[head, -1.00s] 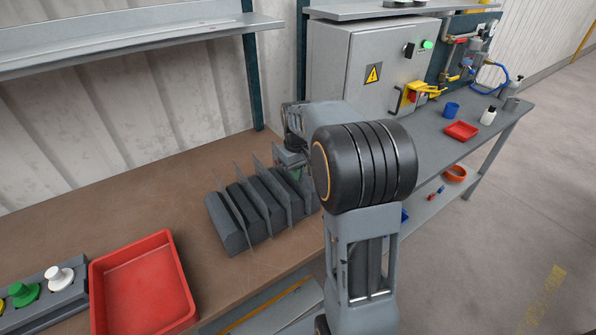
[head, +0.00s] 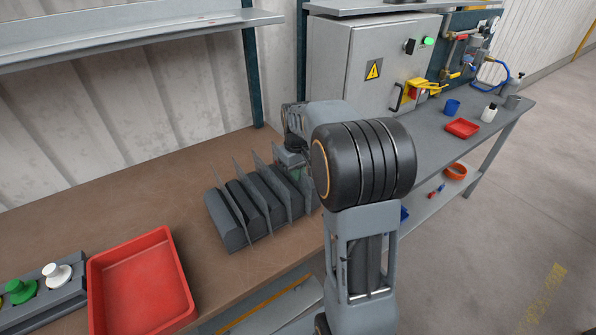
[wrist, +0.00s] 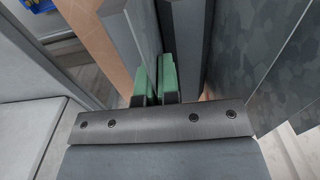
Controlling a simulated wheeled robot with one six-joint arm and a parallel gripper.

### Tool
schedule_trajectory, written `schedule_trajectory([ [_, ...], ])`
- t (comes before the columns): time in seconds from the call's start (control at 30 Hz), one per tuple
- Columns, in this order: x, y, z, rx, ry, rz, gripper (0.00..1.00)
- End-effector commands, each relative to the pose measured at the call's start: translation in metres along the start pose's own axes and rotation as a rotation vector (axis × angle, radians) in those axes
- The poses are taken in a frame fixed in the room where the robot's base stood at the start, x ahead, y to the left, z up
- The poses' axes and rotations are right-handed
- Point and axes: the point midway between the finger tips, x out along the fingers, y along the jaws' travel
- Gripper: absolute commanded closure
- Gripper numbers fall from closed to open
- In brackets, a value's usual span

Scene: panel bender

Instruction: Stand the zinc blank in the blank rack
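The blank rack (head: 229,231) stands on the brown bench, made of dark grey blocks with several thin upright sheets between them. My gripper is at its far right end, mostly hidden by my arm in the head view. In the wrist view its two green fingertips (wrist: 157,80) are close together, pointing down between upright dark grey faces. I cannot tell whether a thin sheet is pinched between them. A mottled, zinc-like upright sheet (wrist: 262,55) stands to the right of the fingers, apart from them. I cannot tell which sheet is the zinc blank.
A red tray (head: 140,283) lies left of the rack, near a block with green and white knobs (head: 40,285). A grey electrical cabinet (head: 365,65) stands behind my arm. Bare bench lies behind and left of the rack.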

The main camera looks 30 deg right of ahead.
Motion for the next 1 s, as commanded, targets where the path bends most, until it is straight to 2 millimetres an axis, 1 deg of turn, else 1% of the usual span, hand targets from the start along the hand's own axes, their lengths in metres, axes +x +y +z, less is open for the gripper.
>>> schedule_trajectory([
  [0.13,0.003,0.0,0.0,0.0,0.001,0.0,1.0],
  [0.17,0.002,0.0,0.0,0.0,0.001,0.0,0.94],
  [0.2,0.002,0.0,0.0,0.0,0.001,0.0,0.9],
  [0.43,0.002,0.0,0.0,0.0,0.001,0.0,0.68],
  [0.67,0.002,0.0,0.0,0.0,0.0,0.0,0.67],
  [0.77,-0.002,0.0,-0.001,0.0,0.002,0.001,0.67],
  [0.87,-0.014,0.0,-0.001,0.0,0.003,0.001,0.67],
  [1.0,-0.041,0.0,-0.001,0.0,0.006,0.002,0.67],
])
